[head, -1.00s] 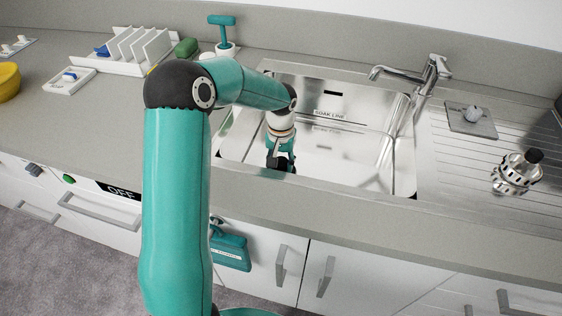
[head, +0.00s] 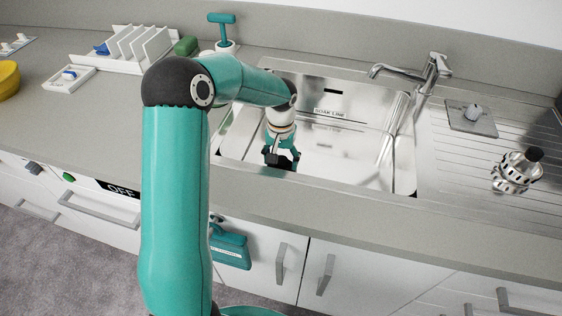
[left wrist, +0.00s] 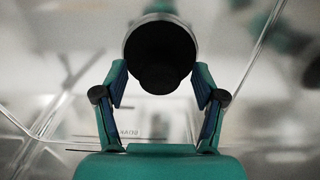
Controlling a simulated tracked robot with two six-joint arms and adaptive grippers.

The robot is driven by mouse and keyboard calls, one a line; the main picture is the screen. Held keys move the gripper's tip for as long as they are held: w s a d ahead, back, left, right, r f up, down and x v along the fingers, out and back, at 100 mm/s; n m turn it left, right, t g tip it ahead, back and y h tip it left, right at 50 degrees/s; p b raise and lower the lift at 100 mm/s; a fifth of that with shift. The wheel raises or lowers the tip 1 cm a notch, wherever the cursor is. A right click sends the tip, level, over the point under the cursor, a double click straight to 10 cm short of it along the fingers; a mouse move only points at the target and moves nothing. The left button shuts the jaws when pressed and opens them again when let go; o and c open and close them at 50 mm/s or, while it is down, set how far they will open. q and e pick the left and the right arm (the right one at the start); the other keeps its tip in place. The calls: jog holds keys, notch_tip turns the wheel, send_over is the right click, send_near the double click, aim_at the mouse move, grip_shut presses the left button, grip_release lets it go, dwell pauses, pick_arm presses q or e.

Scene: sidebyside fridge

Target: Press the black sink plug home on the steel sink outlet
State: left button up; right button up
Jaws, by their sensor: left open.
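My left gripper (head: 281,160) reaches down into the left front part of the steel sink (head: 345,160). In the left wrist view its two fingers (left wrist: 160,98) are spread open. Beyond and between them is the round black sink plug (left wrist: 160,62), with a narrower dark part towards the camera. The fingers do not appear to close on it. A steel rim (left wrist: 130,38), apparently the outlet, curves around its far side. I cannot tell how deep the plug sits. In the head view the arm and gripper hide plug and outlet. My right gripper is not in view.
The tap (head: 412,72) stands behind the sink. A steel strainer basket with a black knob (head: 517,172) and a grey plate with a knob (head: 472,116) are on the drainer at right. A white rack (head: 135,48) stands at left. The sink's right side is clear.

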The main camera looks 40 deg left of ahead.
pick_arm(q)
notch_tip(320, 180, up, 11)
dwell(0.3)
dwell(0.4)
